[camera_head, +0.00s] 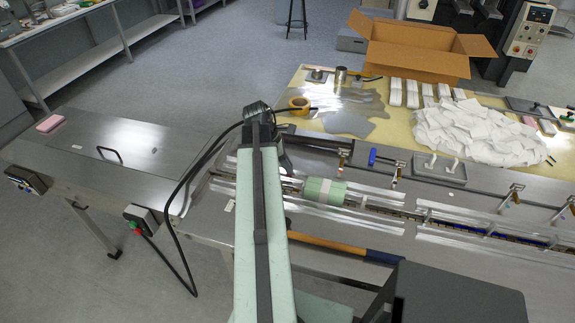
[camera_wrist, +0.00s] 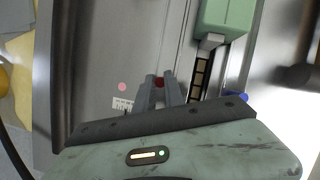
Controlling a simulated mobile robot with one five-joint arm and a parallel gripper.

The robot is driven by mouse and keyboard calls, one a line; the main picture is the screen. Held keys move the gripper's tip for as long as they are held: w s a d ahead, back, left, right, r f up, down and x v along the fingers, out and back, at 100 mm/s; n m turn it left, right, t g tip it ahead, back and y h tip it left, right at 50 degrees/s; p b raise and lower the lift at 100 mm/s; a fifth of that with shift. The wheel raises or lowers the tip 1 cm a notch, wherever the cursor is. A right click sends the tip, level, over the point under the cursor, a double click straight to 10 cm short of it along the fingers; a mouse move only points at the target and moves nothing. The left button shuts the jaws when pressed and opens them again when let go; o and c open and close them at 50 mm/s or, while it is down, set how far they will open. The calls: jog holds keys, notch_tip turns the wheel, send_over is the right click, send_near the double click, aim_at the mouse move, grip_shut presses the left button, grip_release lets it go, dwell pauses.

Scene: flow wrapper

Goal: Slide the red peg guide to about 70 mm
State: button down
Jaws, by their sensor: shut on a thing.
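In the wrist view my gripper (camera_wrist: 159,80) has its two grey fingers close together on a small red piece, the red peg guide (camera_wrist: 159,83). Only a bit of red shows between the fingertips; the rest is hidden by the fingers. A pink-red dot (camera_wrist: 122,87) and a small white label with dark marks (camera_wrist: 123,103) lie on the metal plate left of the fingers. In the head view my arm covers the gripper and the red peg guide, so neither can be made out. I cannot read any millimetre scale.
A pale green block (camera_head: 324,191) sits on the conveyor channel right of my arm; it also shows in the wrist view (camera_wrist: 227,22), beside a dark slotted track (camera_wrist: 199,78). Posts with clamps (camera_head: 395,178) stand along the rod behind. A cardboard box (camera_head: 415,50) and white packets lie farther back.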

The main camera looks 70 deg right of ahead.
dwell(0.3)
jog(key=shift+a, duration=0.45)
jog(key=c, duration=1.4)
grip_release()
jog(key=shift+d, duration=0.1)
jog(key=shift+c, duration=0.2)
jog(key=p+v, duration=0.7)
jog(key=shift+w+r, duration=0.15)
jog(key=shift+r, duration=0.2)
